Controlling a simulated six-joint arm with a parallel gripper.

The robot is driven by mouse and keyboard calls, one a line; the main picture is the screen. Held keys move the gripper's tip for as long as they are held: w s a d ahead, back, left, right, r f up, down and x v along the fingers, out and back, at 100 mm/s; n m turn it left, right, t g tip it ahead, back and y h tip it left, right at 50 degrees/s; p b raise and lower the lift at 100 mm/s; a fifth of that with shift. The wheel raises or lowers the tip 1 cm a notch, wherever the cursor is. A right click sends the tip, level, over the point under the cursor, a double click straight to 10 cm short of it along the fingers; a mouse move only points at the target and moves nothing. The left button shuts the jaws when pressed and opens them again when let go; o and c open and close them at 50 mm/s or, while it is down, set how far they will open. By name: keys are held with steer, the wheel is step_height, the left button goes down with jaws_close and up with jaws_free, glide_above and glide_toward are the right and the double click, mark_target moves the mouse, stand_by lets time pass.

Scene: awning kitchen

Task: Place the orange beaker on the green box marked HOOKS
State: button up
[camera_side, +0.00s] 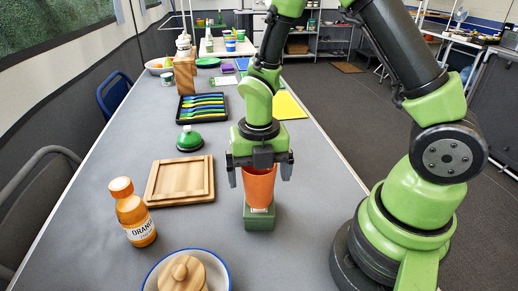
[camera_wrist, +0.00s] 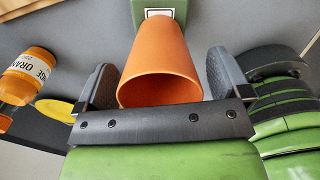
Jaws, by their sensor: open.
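The orange beaker (camera_side: 260,192) stands upright, its base on top of the small green box (camera_side: 259,222). The box has a pale label on it, too small to read. My gripper (camera_side: 259,174) points down over the beaker, with its fingers open on either side of the rim. In the wrist view the beaker (camera_wrist: 160,62) lies between the two spread fingers, with narrow gaps beside it. The green box (camera_wrist: 138,14) shows at the top there, partly hidden by the beaker.
An orange juice bottle (camera_side: 133,213) and a wooden board (camera_side: 180,181) stand to the left. A blue-rimmed plate (camera_side: 220,272) with a wooden lidded pot (camera_side: 182,275) is at the front. A green bell (camera_side: 189,139) and a black tray (camera_side: 202,107) are farther back.

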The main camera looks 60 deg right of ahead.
step_height(320, 180, up, 11)
step_height(320, 180, up, 5)
steer(key=m+t, duration=0.2)
steer(key=m, duration=0.6)
glide_above(269, 195)
steer(key=s+r+m+t+y, duration=0.1)
steer(key=s+m, duration=0.3)
steer(key=m, duration=0.7)
steer(key=s+r+m+t+y, duration=0.1)
steer(key=s+r+m+t, duration=0.3)
steer(key=m, duration=0.8)
steer(key=shift+r, duration=0.25)
steer(key=shift+a, duration=0.1)
